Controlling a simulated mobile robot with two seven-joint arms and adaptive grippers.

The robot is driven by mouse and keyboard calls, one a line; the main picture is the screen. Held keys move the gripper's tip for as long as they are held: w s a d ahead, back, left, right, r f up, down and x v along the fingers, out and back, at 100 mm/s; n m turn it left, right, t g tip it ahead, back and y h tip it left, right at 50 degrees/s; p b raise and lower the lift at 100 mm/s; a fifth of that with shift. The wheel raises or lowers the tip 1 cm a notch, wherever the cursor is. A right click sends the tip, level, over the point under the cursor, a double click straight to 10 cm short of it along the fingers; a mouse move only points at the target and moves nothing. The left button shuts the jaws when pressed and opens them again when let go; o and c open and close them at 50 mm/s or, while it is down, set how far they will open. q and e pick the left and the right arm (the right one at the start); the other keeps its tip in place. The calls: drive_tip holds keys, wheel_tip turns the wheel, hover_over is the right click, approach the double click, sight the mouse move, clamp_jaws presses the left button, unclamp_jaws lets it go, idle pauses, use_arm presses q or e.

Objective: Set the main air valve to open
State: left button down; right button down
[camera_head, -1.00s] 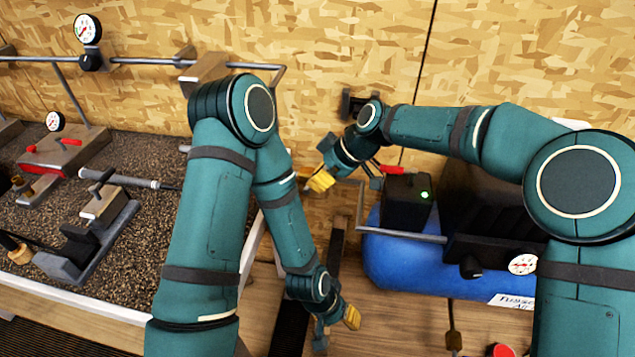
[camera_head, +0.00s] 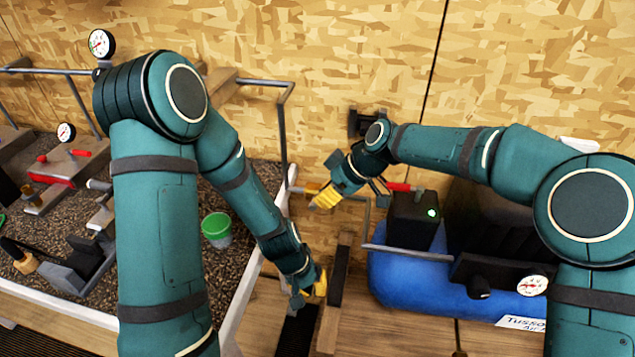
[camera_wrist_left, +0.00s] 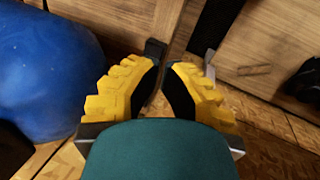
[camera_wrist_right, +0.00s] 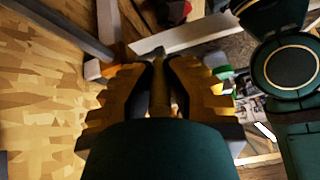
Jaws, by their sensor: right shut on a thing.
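My right gripper (camera_head: 320,203) is at the grey pipe by the wall, left of the compressor. In the right wrist view its fingers (camera_wrist_right: 160,66) are shut on a narrow yellow-brown lever (camera_wrist_right: 158,92), which looks like the main air valve's handle. The valve body is mostly hidden behind the fingers, and I cannot read its setting. A yellow-orange part (camera_head: 303,190) shows just left of this gripper. My left gripper (camera_head: 312,289) hangs low, apart from the valve. In the left wrist view its fingers (camera_wrist_left: 163,66) have a small empty gap between them.
The blue compressor tank (camera_head: 400,285) stands right, with a black box (camera_head: 411,222) with a green light and a red handle (camera_head: 398,187). A workbench (camera_head: 235,315) with a green cup (camera_head: 216,230), gauges and tools fills the left. A dark post stands between.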

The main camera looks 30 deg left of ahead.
drive_tip(key=shift+f, duration=0.1)
use_arm(q)
drive_tip(key=w+a+r+n+t+h, duration=0.1)
drive_tip(key=w+a+r+t+h, duration=0.2)
drive_tip(key=a+r, duration=0.75)
drive_tip(key=w+a+r+n+t+h, duration=0.1)
drive_tip(key=w+a+r+t, duration=0.3)
drive_tip(key=r, duration=1.4)
drive_tip(key=shift+t, duration=0.6)
drive_tip(key=w+d+f, duration=0.1)
drive_tip(key=d+f, duration=0.1)
drive_tip(key=w+d+f, duration=0.2)
drive_tip(key=d, duration=0.1)
drive_tip(key=w+d+f, duration=0.2)
drive_tip(key=d, duration=0.1)
drive_tip(key=shift+d+f, duration=0.1)
drive_tip(key=shift+d, duration=0.1)
drive_tip(key=shift+d+f, duration=0.5)
drive_tip(key=shift+d, duration=0.25)
use_arm(e)
drive_tip(key=shift+s, duration=0.1)
use_arm(q)
drive_tip(key=shift+d, duration=0.1)
drive_tip(key=shift+d+f, duration=0.3)
drive_tip(key=shift+d, duration=0.15)
